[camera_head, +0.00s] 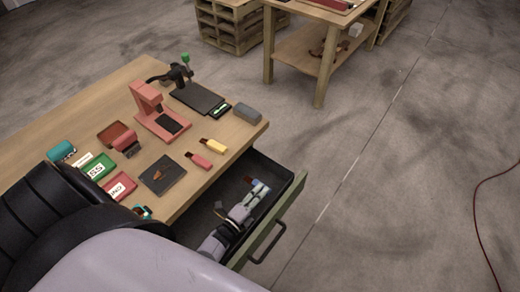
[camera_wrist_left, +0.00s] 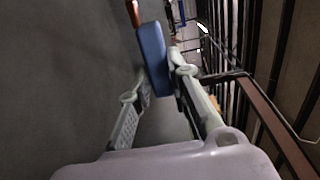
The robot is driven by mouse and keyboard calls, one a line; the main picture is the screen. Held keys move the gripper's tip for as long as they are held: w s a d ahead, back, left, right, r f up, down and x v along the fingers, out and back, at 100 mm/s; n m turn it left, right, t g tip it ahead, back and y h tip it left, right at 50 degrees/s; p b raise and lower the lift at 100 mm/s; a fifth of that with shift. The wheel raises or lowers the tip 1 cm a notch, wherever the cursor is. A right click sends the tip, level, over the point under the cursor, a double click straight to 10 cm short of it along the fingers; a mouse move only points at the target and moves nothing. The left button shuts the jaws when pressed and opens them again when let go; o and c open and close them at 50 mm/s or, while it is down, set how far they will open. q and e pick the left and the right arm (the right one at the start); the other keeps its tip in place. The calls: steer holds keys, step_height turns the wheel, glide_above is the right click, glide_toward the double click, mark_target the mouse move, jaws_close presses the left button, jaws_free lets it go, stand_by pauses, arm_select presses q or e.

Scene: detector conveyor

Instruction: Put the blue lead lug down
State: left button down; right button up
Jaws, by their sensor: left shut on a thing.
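The blue lead lug (camera_wrist_left: 152,52) is a blue block with a copper-coloured end. In the left wrist view it sits between the fingers of my left gripper (camera_wrist_left: 160,85), which is shut on it. The lug's copper end (camera_head: 249,181) shows just beyond the fingertips there; most of the blue body is hidden. I cannot tell whether the lug touches the drawer floor. My right gripper is not in view.
The wooden table (camera_head: 228,160) above the drawer holds a pink lug (camera_head: 199,160), a yellow lug (camera_head: 214,146), a dark square plate (camera_head: 162,174), red and green trays and a red press (camera_head: 155,112).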

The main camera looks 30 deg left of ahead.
arm_select(q)
steer(key=c, duration=1.5)
jaws_free()
